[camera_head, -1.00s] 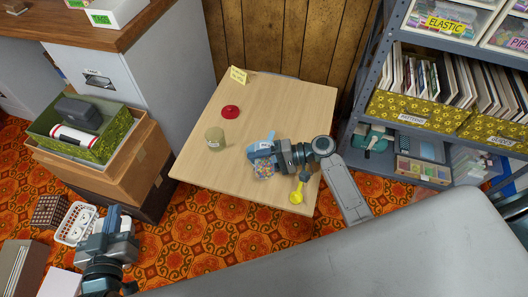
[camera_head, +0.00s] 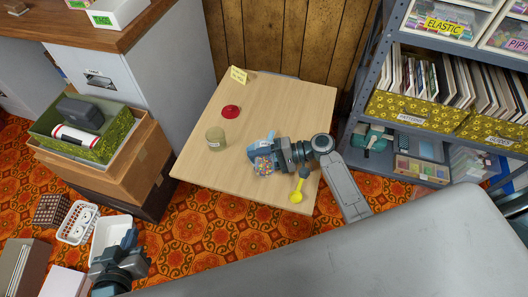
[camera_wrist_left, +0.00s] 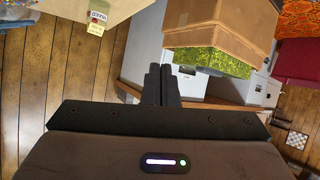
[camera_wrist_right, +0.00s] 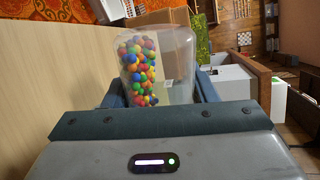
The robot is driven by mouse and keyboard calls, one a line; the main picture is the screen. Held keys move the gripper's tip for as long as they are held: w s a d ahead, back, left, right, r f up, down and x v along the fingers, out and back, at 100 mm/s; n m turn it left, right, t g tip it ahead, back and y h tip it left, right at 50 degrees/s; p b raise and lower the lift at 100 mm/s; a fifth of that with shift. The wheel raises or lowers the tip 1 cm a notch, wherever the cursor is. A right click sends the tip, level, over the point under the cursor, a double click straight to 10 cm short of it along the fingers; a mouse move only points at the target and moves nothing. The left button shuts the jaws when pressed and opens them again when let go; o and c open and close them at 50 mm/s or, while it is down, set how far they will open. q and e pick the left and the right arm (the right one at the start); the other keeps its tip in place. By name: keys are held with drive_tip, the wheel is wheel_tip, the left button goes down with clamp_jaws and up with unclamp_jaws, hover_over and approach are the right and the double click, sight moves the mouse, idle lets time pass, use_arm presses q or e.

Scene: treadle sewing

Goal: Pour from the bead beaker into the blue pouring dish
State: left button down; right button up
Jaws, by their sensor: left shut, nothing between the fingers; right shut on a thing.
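The clear bead beaker, with its multicoloured beads (camera_head: 263,165), is in my right gripper (camera_head: 264,154) near the right front part of the table. In the right wrist view the beaker (camera_wrist_right: 178,70) sits between the fingers, with beads massed along its left side. I cannot tell its exact tilt. No blue pouring dish can be made out; the arm and gripper cover part of the table. My left gripper (camera_head: 129,240) is shut and empty, away from the table at the lower left. Its closed fingers show in the left wrist view (camera_wrist_left: 162,85).
The wooden table (camera_head: 200,165) also holds a tan jar (camera_head: 215,139), a red round lid or dish (camera_head: 231,112), a yellow scoop (camera_head: 297,194) and a yellow card (camera_head: 238,75). Stacked boxes (camera_head: 95,165) stand left, shelves (camera_head: 430,100) right. White baskets lie on the floor.

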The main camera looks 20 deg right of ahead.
use_arm(q)
drive_tip(key=shift+s+d+f+g+p, duration=0.1)
drive_tip(key=shift+s+f+g+p, duration=0.2)
drive_tip(key=shift+s+f+g, duration=0.55)
drive_tip(key=shift+s, duration=0.2)
drive_tip(key=shift+s+f+g+p, duration=0.35)
drive_tip(key=shift+s+g, duration=0.2)
drive_tip(key=shift+s, duration=0.1)
